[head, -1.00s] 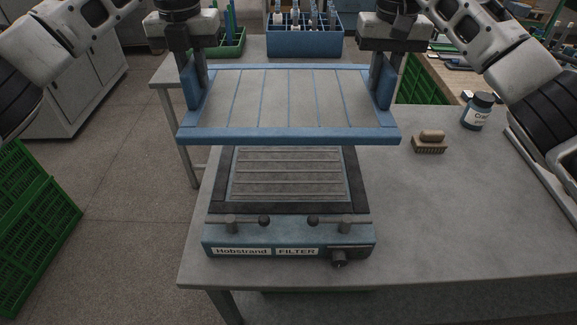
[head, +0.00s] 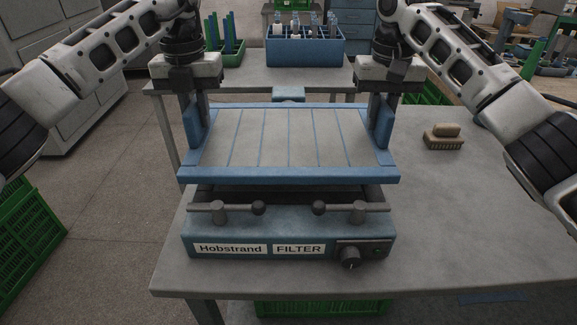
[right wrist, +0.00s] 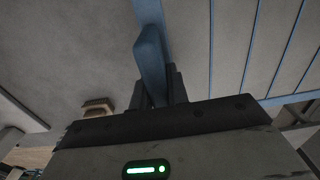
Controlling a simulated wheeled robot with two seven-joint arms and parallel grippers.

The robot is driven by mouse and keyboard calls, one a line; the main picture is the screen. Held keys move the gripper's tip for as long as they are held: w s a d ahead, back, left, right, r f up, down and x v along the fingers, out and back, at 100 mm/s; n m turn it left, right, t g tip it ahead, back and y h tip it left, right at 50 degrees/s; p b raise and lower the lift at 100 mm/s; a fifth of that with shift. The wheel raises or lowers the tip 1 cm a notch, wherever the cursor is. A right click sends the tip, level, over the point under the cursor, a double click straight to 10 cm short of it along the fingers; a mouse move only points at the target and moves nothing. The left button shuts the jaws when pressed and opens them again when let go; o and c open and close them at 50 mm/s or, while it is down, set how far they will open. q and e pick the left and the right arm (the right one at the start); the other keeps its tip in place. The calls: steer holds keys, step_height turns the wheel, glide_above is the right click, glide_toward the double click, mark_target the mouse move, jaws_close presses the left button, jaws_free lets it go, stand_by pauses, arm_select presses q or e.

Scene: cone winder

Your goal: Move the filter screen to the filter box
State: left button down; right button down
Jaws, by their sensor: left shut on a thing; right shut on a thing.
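The filter screen (head: 290,140), a grey mesh panel in a blue frame, is held level above the filter box (head: 290,228). The box is blue-grey, carries a Hobstrand FILTER label and has clamp levers with round knobs at its front. The screen hides most of the box's top. My left gripper (head: 196,125) is shut on the screen's left side. My right gripper (head: 380,125) is shut on its right side. In the right wrist view the right gripper (right wrist: 158,80) holds a blue part of the frame. I cannot tell how big the gap between screen and box is.
The filter box stands on a grey table (head: 490,220). A brush (head: 443,136) lies to the right. A blue bin (head: 305,45) with bottles stands on a table behind. Green crates (head: 28,240) are on the floor at left. The right of the table is mostly clear.

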mark_target(201, 134)
arm_select(q)
steer(key=shift+f, duration=0.15)
arm_select(e)
steer(key=shift+f, duration=0.1)
